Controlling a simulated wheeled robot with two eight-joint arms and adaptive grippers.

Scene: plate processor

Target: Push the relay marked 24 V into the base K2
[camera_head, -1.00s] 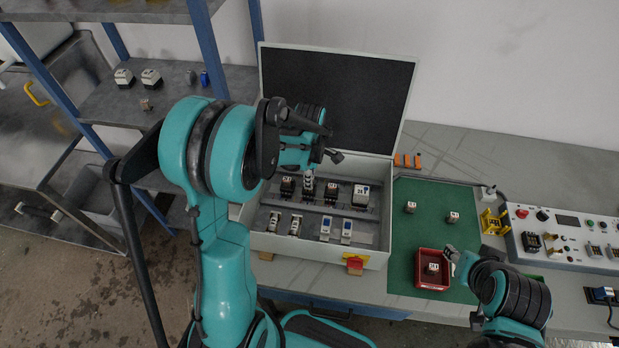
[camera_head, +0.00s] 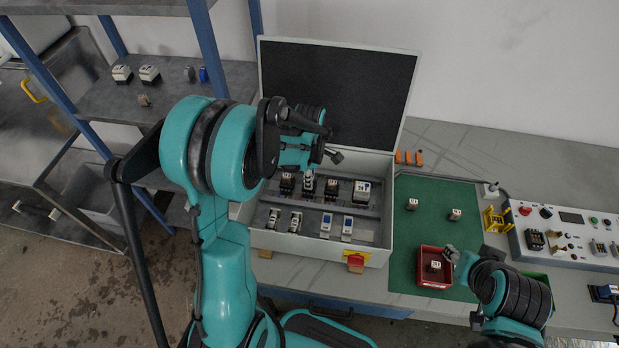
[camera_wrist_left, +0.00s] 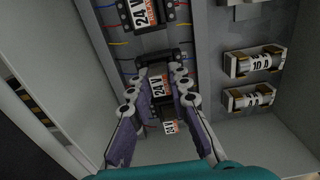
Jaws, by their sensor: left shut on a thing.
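My left gripper (camera_wrist_left: 162,82) is shut on a relay (camera_wrist_left: 158,88) with a white and orange 24 V label, seen between the fingertips in the left wrist view. In the head view the left gripper (camera_head: 309,179) points down into the open case, over the second place from the left in the back row. The fingers hide the base under the relay; I cannot read a K2 mark or tell how deep the relay sits. My right gripper (camera_head: 451,254) is at the back right rim of the red tray (camera_head: 421,279); its fingers are too small to judge.
In the same row stand a left relay (camera_head: 287,183), another (camera_head: 331,189) and a wider one (camera_head: 361,193). A relay (camera_head: 435,266) lies in the tray. The green mat (camera_head: 405,240) has free room.

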